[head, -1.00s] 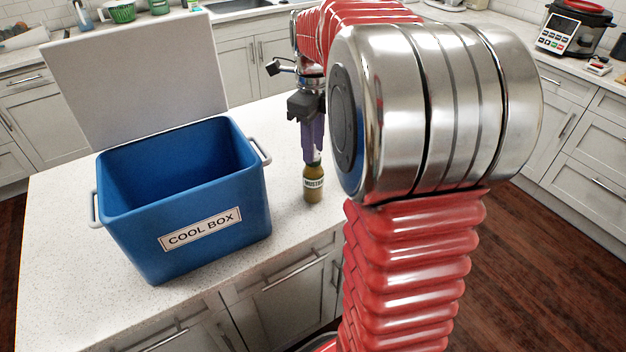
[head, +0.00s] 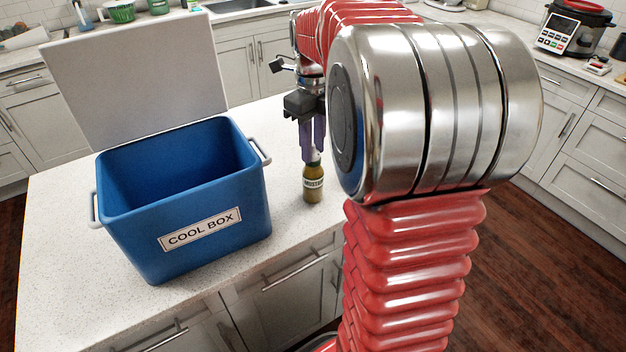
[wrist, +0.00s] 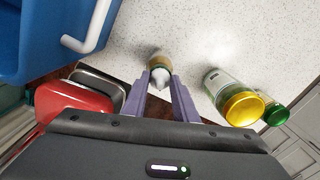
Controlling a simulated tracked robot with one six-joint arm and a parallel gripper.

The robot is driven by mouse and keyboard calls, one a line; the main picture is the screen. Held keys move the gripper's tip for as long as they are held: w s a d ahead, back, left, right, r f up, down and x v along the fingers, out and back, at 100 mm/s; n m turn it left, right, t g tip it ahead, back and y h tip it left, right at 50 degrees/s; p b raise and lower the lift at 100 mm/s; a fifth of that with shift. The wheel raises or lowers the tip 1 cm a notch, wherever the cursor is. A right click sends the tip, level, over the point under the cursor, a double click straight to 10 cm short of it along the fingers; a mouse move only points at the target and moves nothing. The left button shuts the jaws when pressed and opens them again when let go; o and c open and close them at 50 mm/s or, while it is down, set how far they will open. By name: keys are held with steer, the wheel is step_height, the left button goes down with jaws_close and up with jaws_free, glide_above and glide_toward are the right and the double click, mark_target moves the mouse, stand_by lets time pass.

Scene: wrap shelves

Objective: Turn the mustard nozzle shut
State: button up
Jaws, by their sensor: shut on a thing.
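The mustard bottle (head: 313,188) stands upright on the white speckled counter, right of the cool box, its label facing the head camera. My gripper (head: 312,158) points straight down over it, with its purple fingers at the bottle's top. In the wrist view, the pale cone-shaped nozzle (wrist: 160,77) sits between the two fingertips, and my gripper (wrist: 160,82) is shut on it. The bottle's body (wrist: 159,60) is partly seen beyond the nozzle. Whether the nozzle is open or shut cannot be told.
The open blue cool box (head: 190,190) stands left of the bottle, its handle (wrist: 88,28) near my gripper. In the wrist view, a yellow-lidded jar (wrist: 242,107) and a green-lidded jar (wrist: 275,114) stand to the right, and a red container (wrist: 75,100) to the left.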

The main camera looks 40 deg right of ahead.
steer(key=shift+m, duration=2)
steer(key=shift+m, duration=0.9)
steer(key=o, duration=0.6)
steer(key=shift+o, duration=0.2)
